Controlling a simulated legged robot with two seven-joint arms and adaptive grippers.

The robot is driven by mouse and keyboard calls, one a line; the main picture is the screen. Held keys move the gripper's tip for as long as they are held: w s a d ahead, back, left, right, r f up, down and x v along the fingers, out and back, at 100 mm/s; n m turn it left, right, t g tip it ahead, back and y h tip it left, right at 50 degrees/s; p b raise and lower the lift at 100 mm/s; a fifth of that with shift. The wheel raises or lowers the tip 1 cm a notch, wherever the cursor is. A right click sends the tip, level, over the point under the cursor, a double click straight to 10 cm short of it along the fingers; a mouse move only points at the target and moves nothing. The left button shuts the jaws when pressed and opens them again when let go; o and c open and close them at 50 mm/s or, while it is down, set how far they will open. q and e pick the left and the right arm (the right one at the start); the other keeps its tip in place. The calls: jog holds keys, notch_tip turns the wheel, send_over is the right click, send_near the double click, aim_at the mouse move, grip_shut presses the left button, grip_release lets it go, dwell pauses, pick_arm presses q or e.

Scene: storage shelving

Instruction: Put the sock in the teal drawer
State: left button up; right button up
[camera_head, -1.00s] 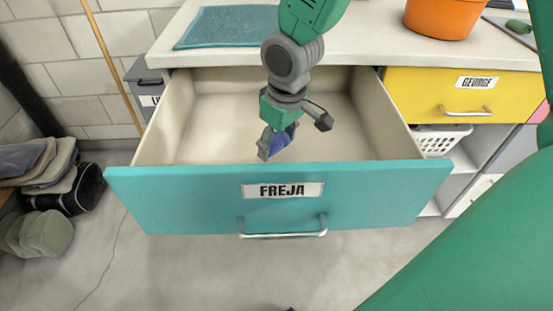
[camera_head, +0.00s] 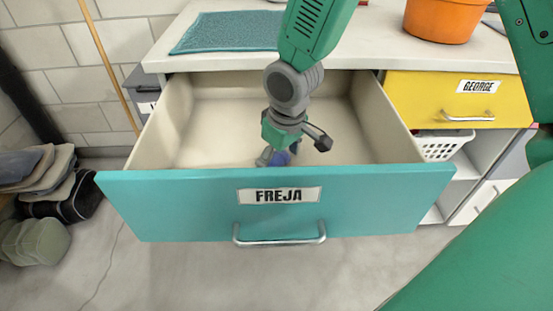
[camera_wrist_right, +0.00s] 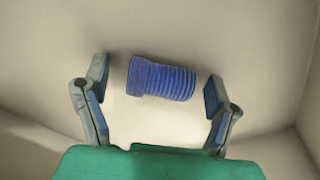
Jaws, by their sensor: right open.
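The teal drawer (camera_head: 150,196), labelled FREJA, is pulled open. The blue ribbed sock (camera_wrist_right: 162,79) lies on the drawer's pale floor in the right wrist view. It shows only in part in the head view (camera_head: 280,158), behind the drawer front and my gripper. My right gripper (camera_wrist_right: 157,82) reaches down into the drawer. Its fingers are spread open, one on each side of the sock, with gaps between them and the sock. In the head view the right fingertips (camera_head: 280,155) are partly hidden. My left gripper is not in view.
A yellow drawer (camera_head: 450,100) labelled GEORGE is on the right, above a white basket (camera_head: 440,145). The countertop (camera_head: 375,35) holds a teal cloth (camera_head: 225,32) and an orange pot (camera_head: 443,18). Bags and cushions (camera_head: 45,195) lie at the left.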

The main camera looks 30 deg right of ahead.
jog(key=shift+d+r, duration=0.1)
jog(key=shift+r, duration=0.25)
notch_tip(320, 180, up, 11)
jog(key=s+p, duration=0.1)
jog(key=p, duration=0.3)
jog(key=shift+s+r, duration=0.2)
jog(key=shift+s, duration=0.2)
jog(key=shift+d, duration=0.1)
